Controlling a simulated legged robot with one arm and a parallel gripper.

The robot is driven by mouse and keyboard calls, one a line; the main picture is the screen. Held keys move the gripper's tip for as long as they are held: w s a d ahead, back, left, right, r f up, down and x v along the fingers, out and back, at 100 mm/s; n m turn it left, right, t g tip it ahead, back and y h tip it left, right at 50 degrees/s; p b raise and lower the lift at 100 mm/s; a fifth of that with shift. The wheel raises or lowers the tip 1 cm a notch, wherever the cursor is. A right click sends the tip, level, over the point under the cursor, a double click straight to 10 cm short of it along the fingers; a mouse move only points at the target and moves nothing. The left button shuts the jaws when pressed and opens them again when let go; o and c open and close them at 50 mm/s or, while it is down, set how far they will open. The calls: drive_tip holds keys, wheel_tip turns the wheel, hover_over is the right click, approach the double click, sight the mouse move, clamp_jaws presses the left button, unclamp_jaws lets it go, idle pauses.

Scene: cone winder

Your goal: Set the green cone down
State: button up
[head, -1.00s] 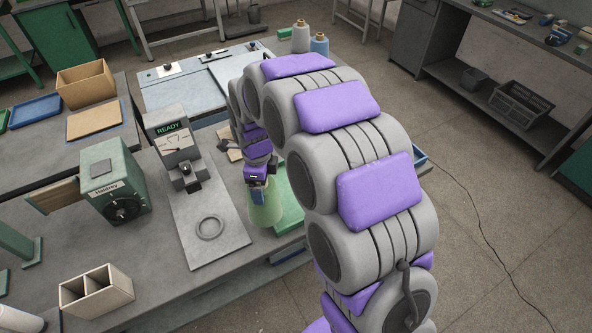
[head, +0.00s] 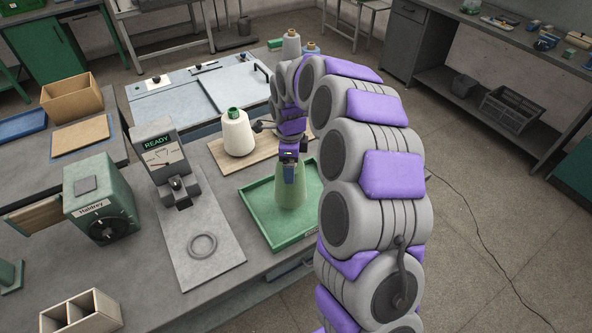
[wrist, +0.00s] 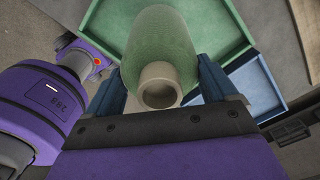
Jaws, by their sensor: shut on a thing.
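The pale green cone (head: 289,187) is upright in the head view, over the green tray (head: 254,212). I cannot tell whether its base touches the tray floor. My gripper (head: 288,168) is shut on the cone near its narrow top, from above. In the wrist view, the cone (wrist: 160,45) sits between the two blue fingers, with its beige core end (wrist: 159,88) facing the camera. The green tray (wrist: 217,28) shows behind it. My arm hides the tray's right part in the head view.
A white cone with a green top (head: 237,134) stands on a wooden board (head: 218,151) behind the tray. The winder unit marked READY (head: 165,165) and a grey ring (head: 203,246) are left of the tray. A green Haldrey box (head: 100,200) stands further left.

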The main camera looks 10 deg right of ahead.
drive_tip(key=shift+w+d+f, duration=0.15)
drive_tip(key=shift+w+d, duration=0.55)
drive_tip(key=shift+d, duration=0.25)
wheel_tip(320, 180, down, 4)
drive_tip(key=shift+r+b, duration=0.25)
drive_tip(key=shift+b, duration=0.6)
drive_tip(key=shift+r, duration=0.1)
drive_tip(key=o, duration=1)
drive_tip(key=shift+c, duration=0.2)
